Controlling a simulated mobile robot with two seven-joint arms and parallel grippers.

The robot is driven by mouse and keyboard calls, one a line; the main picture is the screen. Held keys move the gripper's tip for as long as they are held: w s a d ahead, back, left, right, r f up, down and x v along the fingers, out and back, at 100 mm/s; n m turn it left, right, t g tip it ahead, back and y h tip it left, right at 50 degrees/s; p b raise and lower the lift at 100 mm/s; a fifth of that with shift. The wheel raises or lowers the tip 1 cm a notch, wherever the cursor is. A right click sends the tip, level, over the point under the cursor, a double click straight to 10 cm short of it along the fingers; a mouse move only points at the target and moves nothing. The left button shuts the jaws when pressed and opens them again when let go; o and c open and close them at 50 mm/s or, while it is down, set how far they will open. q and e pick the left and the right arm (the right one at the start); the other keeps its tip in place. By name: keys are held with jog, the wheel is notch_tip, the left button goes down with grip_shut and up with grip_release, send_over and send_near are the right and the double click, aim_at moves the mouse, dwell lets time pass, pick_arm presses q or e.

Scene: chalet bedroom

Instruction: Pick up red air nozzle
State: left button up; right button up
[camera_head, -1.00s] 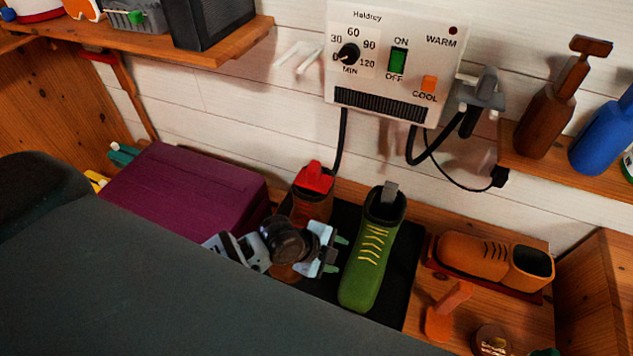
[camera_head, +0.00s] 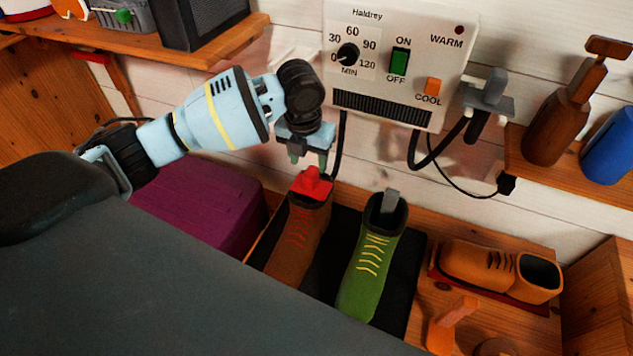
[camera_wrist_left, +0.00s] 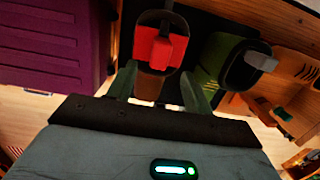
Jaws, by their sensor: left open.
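The red air nozzle (camera_head: 312,184) sits in the opening of a brown boot with red laces (camera_head: 297,240). My left gripper (camera_head: 309,160) is open and empty just above the nozzle in the head view, its fingers pointing down. In the left wrist view the red nozzle (camera_wrist_left: 160,47) lies ahead of the two green fingertips (camera_wrist_left: 160,84), roughly centred between them. I cannot tell whether the fingers touch it. My right gripper is in neither view.
A green boot (camera_head: 368,262) with a grey nozzle (camera_head: 389,200) stands to the right on the black mat (camera_head: 402,275). A purple box (camera_head: 205,212) is at the left. The white dryer unit (camera_head: 398,62) hangs on the wall behind, with black hoses. An orange shoe (camera_head: 478,262) lies further right.

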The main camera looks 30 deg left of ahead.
aim_at(310, 172)
pick_arm(q)
jog(key=shift+w, duration=0.25)
jog(key=shift+s, duration=0.45)
jog(key=shift+f, duration=0.45)
jog(key=shift+w+f, duration=0.1)
jog(key=shift+f, duration=0.35)
jog(key=shift+w+f, duration=0.2)
jog(key=shift+f, duration=0.1)
jog(key=shift+w+f, duration=0.2)
jog(key=shift+f, duration=0.65)
jog(key=shift+w+f, duration=0.2)
jog(key=shift+f, duration=0.6)
jog(key=shift+w+f, duration=0.2)
jog(key=shift+f, duration=0.65)
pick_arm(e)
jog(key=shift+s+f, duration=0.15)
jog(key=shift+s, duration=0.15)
